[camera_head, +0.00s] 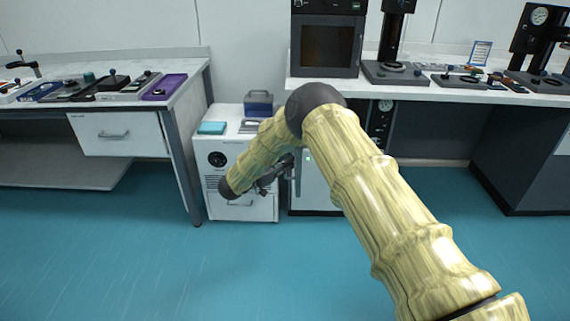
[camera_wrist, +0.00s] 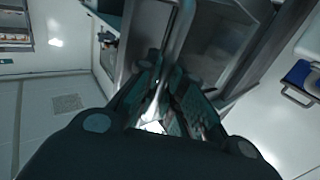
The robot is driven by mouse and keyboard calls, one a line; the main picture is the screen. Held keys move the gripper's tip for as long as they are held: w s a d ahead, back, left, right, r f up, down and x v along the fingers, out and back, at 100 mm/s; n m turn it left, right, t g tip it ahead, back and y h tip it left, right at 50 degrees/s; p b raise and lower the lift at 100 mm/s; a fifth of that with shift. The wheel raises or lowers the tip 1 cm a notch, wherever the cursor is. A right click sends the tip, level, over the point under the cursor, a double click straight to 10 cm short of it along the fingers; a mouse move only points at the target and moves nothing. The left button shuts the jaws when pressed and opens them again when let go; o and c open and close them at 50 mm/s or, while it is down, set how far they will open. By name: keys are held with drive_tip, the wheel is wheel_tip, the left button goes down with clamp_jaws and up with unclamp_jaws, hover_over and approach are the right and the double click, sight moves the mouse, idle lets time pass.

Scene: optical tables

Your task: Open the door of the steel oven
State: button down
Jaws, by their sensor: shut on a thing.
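The steel oven (camera_head: 318,185) appears to be the pale-fronted unit under the right bench, mostly hidden behind my arm. Its steel front also shows in the wrist view (camera_wrist: 215,38), close ahead of the fingers. My gripper (camera_head: 284,168) is low in front of the bench, between the white cabinet and the oven. In the wrist view, my gripper (camera_wrist: 172,100) is shut on a long bar handle (camera_wrist: 180,32), which runs between the fingers. I cannot tell whether the door stands slightly ajar.
A white cabinet (camera_head: 213,175) stands left of the oven, with a blue box (camera_head: 259,104) on top. A dark windowed unit (camera_head: 327,45) sits on the right bench (camera_head: 440,92). The left bench (camera_head: 195,82) holds several tools. The teal floor (camera_head: 240,275) in front is clear.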

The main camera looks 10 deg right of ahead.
drive_tip(key=shift+s+f, duration=0.15)
drive_tip(key=shift+f, duration=0.05)
drive_tip(key=c, duration=1.5)
unclamp_jaws()
drive_tip(key=shift+a+r, duration=0.1)
drive_tip(key=shift+r, duration=0.05)
drive_tip(key=v, duration=1.2)
